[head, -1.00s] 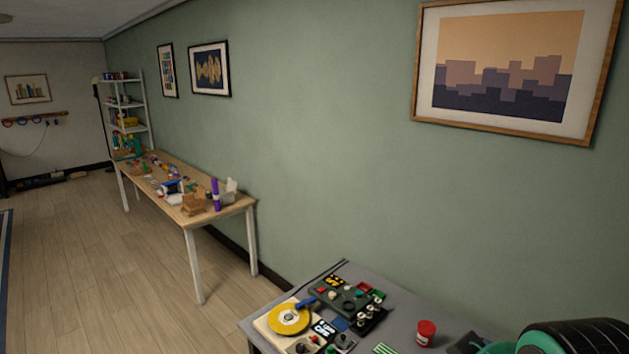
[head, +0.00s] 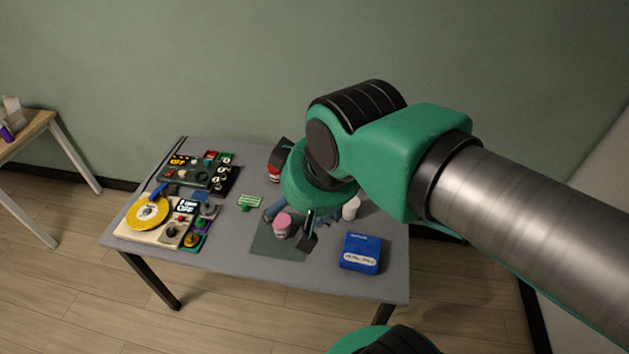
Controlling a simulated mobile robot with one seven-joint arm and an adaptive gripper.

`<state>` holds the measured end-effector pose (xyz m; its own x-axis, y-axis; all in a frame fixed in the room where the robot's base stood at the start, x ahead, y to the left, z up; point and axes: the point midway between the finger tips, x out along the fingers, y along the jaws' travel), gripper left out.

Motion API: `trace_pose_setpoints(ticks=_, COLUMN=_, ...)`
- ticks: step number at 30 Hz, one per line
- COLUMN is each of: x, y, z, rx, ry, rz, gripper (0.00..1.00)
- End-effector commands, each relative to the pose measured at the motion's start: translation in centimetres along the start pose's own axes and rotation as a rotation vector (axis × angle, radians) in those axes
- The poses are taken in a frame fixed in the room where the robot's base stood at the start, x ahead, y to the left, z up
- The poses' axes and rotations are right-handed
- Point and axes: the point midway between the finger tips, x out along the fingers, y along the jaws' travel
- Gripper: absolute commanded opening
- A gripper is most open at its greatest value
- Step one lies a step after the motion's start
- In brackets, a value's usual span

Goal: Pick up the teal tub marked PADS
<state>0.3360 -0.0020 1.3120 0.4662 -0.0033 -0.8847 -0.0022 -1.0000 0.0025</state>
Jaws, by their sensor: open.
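I see no teal tub marked PADS on the visible part of the grey table (head: 325,277). My arm covers part of the table's back and right, so a tub there would be hidden. A pink tub with a pale lid (head: 282,226) stands on a dark green mat (head: 268,243); its marking is too small to read. My gripper (head: 308,236) shows only in part under my green wrist, just right of the pink tub. It is open, and I see nothing held in it.
A blue box with a white label (head: 360,253) stands at the front right. A red tub (head: 273,173) and a white container (head: 351,208) stand partly behind my arm. Electronics and a yellow disc (head: 148,213) crowd the left. The table's front middle is clear.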

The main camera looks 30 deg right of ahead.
Motion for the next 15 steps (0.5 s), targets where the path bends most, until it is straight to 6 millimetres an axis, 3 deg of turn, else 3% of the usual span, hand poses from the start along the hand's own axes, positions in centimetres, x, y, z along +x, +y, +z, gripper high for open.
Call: trace_pose_setpoints(ticks=15, x=2.7, y=2.9, z=-8.2, rx=0.015, ry=-0.082, rz=0.028, gripper=0.73)
